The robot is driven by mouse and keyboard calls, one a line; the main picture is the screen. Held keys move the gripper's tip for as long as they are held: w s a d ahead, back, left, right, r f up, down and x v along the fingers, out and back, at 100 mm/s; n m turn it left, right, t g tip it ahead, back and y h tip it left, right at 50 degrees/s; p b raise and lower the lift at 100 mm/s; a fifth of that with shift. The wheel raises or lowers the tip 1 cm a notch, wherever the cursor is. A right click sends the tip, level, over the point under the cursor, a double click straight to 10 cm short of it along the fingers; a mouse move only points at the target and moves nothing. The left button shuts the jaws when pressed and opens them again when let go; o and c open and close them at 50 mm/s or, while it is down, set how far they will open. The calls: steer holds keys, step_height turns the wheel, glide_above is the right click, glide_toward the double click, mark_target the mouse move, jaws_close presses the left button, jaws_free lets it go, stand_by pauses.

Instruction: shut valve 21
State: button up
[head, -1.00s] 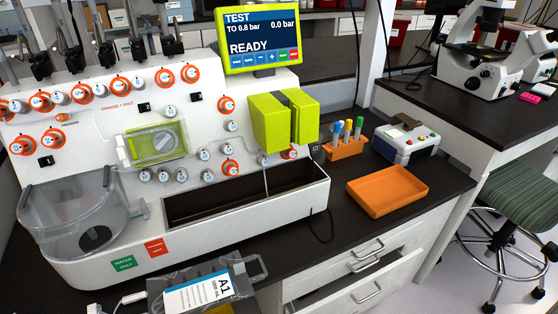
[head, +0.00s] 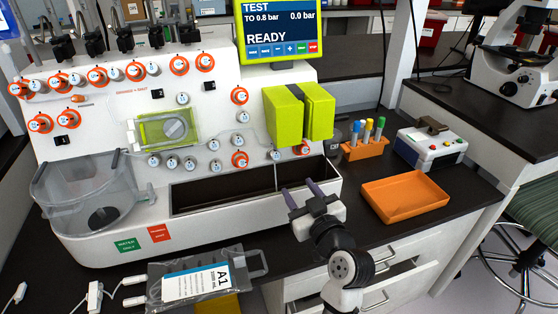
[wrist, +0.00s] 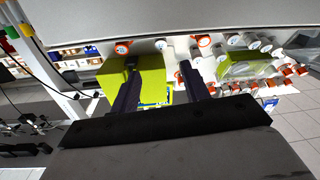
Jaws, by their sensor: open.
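The white cell processor panel (head: 95,140) carries several round valve knobs, some with orange collars and some plain grey-white. Their numbers are too small to read, so I cannot tell which is valve 21. A lower row of knobs includes a plain one (head: 214,145) and an orange-collared one (head: 239,159). My gripper (head: 299,192) is open and empty in front of the dark trough, below the green block, apart from the knobs. In the wrist view my gripper's (wrist: 159,68) dark fingers point toward the panel, with orange-collared knobs beyond them.
A green two-part block (head: 290,115) juts from the panel's right side. The screen (head: 277,30) reads READY. A labelled A1 bag (head: 195,284) lies in front. An orange tray (head: 405,196), a tube rack (head: 365,149) and a small box (head: 430,147) stand right.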

mark_target(277, 158)
steer(key=p+x, duration=0.3)
steer(key=x, duration=0.8)
steer(key=shift+w+a+r, duration=0.1)
steer(key=shift+w+r, duration=0.1)
steer(key=shift+p+x, duration=0.4)
steer(key=shift+x, duration=0.35)
steer(key=shift+f, duration=0.1)
